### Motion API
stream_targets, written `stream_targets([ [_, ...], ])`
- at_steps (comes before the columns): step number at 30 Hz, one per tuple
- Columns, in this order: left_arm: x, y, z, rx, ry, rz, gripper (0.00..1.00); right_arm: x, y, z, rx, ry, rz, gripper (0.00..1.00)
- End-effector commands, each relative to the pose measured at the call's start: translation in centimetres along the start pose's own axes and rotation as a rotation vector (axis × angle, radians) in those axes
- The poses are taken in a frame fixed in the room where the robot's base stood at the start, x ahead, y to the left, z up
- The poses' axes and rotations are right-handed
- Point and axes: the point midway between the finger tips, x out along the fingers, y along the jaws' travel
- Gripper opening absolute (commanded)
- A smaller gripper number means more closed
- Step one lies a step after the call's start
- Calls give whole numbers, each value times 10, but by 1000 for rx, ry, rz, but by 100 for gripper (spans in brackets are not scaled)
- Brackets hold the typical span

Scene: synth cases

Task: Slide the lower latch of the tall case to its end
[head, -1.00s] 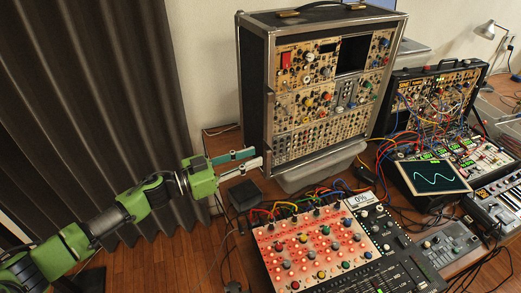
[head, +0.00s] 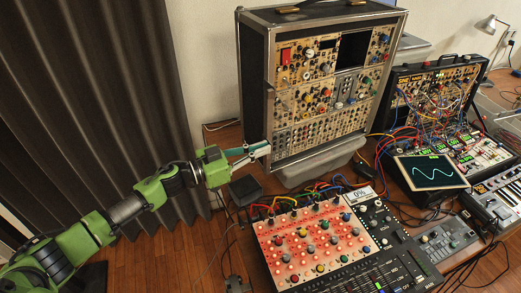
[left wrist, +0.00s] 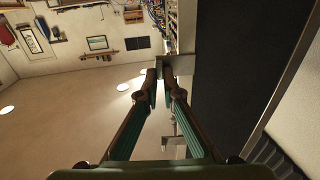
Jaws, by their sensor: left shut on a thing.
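The tall case (head: 256,80) stands upright at the back, dark-sided with metal edges and a front full of knobs and jacks. My left gripper (head: 262,149) is at the lower part of the case's left front edge. Its fingers are closed together on the lower latch, which the fingertips mostly hide in the head view. In the left wrist view the fingertips (left wrist: 160,76) meet at a small grey metal piece (left wrist: 182,65) beside the dark case side (left wrist: 232,70). How far the latch has slid cannot be told. My right gripper is not in view.
A red-lit mixer panel (head: 312,245) with cables lies in front of the case. A grey bin (head: 315,170) sits under the case. A small black box (head: 244,190) is just below my gripper. A second synth case (head: 435,95) and a screen (head: 430,172) stand at right.

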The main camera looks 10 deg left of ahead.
Motion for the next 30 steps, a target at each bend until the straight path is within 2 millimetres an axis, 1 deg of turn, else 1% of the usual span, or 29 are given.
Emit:
stream_targets([
  [1,0,-9,0,3,-1,-5,0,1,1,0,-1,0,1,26],
  [5,0,-22,-1,4,0,-5,0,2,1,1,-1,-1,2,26],
  [14,-1,-26,-1,3,0,-7,0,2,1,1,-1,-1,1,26],
  [15,-1,-26,-2,3,1,-8,11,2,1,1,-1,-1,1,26],
  [16,-1,-26,-2,3,1,-8,19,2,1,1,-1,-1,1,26],
  [17,-1,-26,-2,3,1,-8,24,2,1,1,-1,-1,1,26],
  [26,-1,-24,-1,2,0,-4,24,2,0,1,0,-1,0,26],
  [30,-9,-24,0,1,-1,-4,24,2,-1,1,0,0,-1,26],
])
